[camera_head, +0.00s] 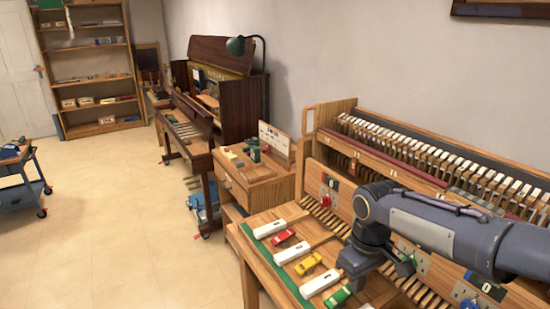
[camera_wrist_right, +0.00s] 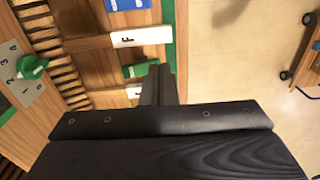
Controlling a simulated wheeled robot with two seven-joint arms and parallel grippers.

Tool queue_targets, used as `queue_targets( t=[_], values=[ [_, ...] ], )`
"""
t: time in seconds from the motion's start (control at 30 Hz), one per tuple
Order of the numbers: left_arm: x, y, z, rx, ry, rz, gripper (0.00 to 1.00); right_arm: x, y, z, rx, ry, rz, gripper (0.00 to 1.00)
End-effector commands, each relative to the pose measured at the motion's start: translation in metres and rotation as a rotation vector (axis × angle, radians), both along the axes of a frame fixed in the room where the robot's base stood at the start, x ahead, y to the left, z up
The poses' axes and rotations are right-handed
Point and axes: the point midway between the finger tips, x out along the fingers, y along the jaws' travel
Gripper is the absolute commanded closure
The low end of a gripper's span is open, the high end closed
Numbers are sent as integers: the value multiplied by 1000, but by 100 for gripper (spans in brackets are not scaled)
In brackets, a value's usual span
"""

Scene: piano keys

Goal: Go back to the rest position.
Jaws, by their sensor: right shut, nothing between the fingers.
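My right arm comes in from the right in the head view, and its gripper (camera_head: 354,264) is over the front of the wooden key bench (camera_head: 262,250). In the right wrist view the dark fingers (camera_wrist_right: 159,78) are together with nothing between them. They are close to a white key marked F (camera_wrist_right: 140,37) and a green block (camera_wrist_right: 135,70). I cannot tell whether they touch anything. My left gripper is in neither view.
A keyboard action rack (camera_head: 430,160) stands behind. A brown piano (camera_head: 222,90) is farther back.

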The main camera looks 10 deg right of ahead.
Motion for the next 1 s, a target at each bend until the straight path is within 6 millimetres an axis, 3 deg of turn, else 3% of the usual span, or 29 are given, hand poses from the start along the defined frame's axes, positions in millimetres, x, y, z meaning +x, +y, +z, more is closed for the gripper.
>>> queue_targets(
  t=[0.13,0.27,0.4,0.5,0.7,1.0],
  values=[
    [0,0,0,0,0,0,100,-34,-1,12,61,-69,-80,100],
    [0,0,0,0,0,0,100,-82,5,17,164,-168,-206,100],
    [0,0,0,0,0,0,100,-127,18,12,288,-271,-346,100],
    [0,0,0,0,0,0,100,-149,28,5,363,-328,-426,100],
    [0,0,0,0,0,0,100,-168,40,-6,444,-384,-510,100],
    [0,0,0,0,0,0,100,-169,41,-7,451,-388,-517,100]
  ],
)
